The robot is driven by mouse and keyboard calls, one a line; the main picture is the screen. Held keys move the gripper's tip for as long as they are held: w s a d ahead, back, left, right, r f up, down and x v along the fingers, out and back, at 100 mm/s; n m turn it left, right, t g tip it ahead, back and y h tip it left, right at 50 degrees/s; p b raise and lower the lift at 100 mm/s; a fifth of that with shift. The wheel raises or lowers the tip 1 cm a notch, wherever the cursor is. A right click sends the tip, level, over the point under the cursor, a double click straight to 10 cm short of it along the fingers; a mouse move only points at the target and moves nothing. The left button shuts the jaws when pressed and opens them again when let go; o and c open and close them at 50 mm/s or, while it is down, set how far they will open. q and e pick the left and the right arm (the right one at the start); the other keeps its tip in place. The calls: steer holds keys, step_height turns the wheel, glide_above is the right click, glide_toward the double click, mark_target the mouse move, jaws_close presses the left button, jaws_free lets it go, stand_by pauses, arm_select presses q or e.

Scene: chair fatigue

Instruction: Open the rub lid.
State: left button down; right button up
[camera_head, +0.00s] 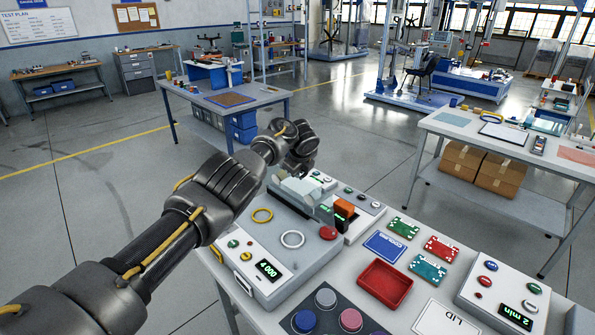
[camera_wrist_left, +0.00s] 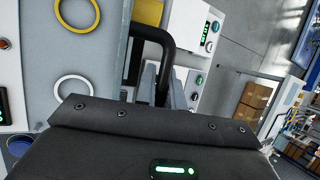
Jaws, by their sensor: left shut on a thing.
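In the left wrist view a black curved handle (camera_wrist_left: 164,42) rises at the lid's edge and runs down between my grey fingers. My left gripper (camera_head: 303,168) is at the far side of the machine, over the lid; in the left wrist view the gripper (camera_wrist_left: 160,90) is shut on the handle. The fingertips are partly hidden by the gripper body. How far the lid is raised is hard to tell. My right gripper is not in view.
An orange block (camera_head: 344,208) stands to the right. A red tray (camera_head: 385,285) and colored cards lie further right on the bench.

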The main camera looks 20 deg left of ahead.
arm_select(q)
steer(key=shift+f, duration=0.25)
steer(key=c, duration=1.9)
jaws_free()
steer(key=shift+o, duration=0.7)
steer(key=shift+w+d, duration=0.1)
steer(key=shift+w, duration=0.05)
steer(key=shift+s+r, duration=0.2)
steer(key=shift+r, duration=0.35)
steer(key=b+v, duration=0.1)
steer(key=v, duration=0.8)
steer(key=shift+d+r, duration=0.2)
steer(key=shift+r, duration=0.05)
steer(key=shift+s, duration=0.1)
